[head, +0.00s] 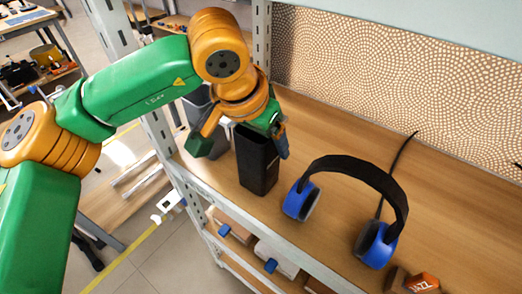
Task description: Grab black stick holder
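The black stick holder (257,165) is a tall, dark, open-topped box standing upright on the wooden shelf, near its left front corner. My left gripper (241,146) is at the holder's top, pointing down. Its fingers are spread, one left of the holder and one by its upper right edge. I cannot tell whether either finger touches it. The gripper and wrist hide part of the holder's rim. My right gripper is not in view.
Blue and black headphones (298,201) stand right of the holder, with a black cable behind. A small orange and brown box (422,283) lies at the lower right. A grey bin (196,104) is behind the gripper. A metal post (262,40) and a dotted back panel (390,75) bound the shelf.

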